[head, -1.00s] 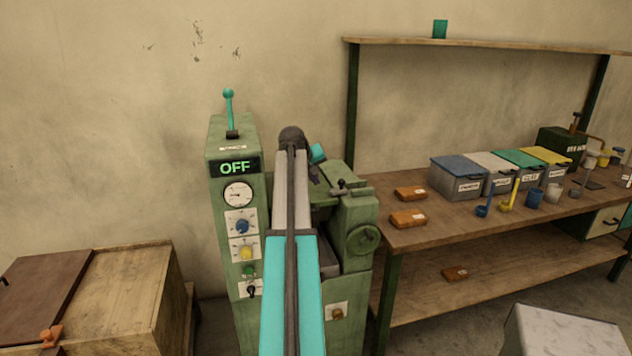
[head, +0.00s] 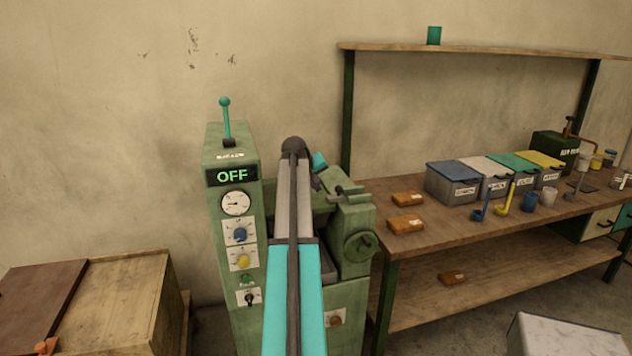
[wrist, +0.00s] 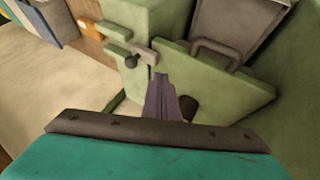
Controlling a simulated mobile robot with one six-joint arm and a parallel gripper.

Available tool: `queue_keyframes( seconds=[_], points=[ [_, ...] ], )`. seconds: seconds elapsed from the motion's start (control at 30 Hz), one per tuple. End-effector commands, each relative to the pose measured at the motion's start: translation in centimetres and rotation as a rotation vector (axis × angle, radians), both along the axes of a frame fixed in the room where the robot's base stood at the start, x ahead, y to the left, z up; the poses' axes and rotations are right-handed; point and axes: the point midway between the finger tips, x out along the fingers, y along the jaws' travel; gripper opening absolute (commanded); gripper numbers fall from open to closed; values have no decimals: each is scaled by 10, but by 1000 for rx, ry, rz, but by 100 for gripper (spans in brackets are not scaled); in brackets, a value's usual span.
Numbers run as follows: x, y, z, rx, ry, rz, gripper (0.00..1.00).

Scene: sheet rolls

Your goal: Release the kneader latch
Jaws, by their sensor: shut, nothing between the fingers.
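The green kneader (head: 345,235) stands beside its control column, whose display (head: 232,176) reads OFF. The small latch (head: 346,192) is on top of the machine's right part. In the wrist view the latch (wrist: 141,54) is a short grey bar with a round knob, on the edge of a green block next to a flat green panel with a grey handle (wrist: 215,52). My gripper (wrist: 160,80) is shut and empty, its tips just below the latch in the picture; I cannot tell whether they touch it. In the head view my arm hides part of the machine.
A wooden bench (head: 440,215) at right carries orange blocks, lidded bins and scoops. A wooden chest (head: 120,295) stands at left, and a pale-topped block (head: 565,335) at lower right. A teal-knobbed lever (head: 226,120) rises from the control column.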

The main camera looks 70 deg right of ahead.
Motion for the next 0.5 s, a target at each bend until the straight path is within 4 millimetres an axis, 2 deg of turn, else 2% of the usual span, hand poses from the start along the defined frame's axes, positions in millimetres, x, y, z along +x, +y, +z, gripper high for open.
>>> queue_keyframes(
  seconds=[0.5],
  points=[
    [0,-44,-51,1,0,0,0]
  ],
)
